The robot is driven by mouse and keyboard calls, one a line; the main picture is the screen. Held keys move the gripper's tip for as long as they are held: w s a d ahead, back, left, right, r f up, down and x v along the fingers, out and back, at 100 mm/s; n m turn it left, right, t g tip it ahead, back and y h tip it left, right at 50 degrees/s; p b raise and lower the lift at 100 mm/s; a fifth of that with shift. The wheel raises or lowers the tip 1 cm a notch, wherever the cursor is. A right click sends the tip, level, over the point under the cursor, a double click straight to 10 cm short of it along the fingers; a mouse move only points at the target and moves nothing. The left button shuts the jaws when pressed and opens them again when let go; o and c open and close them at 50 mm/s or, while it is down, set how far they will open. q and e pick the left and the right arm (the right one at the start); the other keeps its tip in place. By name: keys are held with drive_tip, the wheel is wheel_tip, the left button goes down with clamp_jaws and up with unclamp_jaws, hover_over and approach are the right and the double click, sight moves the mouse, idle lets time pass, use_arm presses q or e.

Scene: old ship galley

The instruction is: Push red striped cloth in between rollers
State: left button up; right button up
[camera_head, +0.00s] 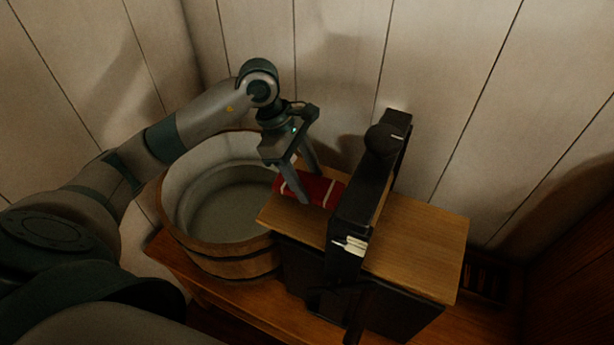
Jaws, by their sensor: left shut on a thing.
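The red striped cloth (325,191) lies flat on the wooden board at the left side of the dark wringer frame (352,215). Its right end meets the frame; the rollers are hidden by the frame, so I cannot tell whether the cloth is between them. My left gripper (311,186) comes down from above and is shut on the cloth, one finger on its near side and one on its far side. My right gripper is not in view.
A round wooden tub (236,265) stands left of the wringer on a wooden bench (188,272). The wooden board (420,240) right of the wringer is bare. A plank wall (345,50) stands close behind.

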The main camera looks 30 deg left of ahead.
use_arm(q)
drive_tip(key=shift+b+x, duration=0.35)
drive_tip(key=shift+x, duration=0.9)
drive_tip(key=shift+f+b, duration=0.2)
drive_tip(key=shift+b, duration=0.35)
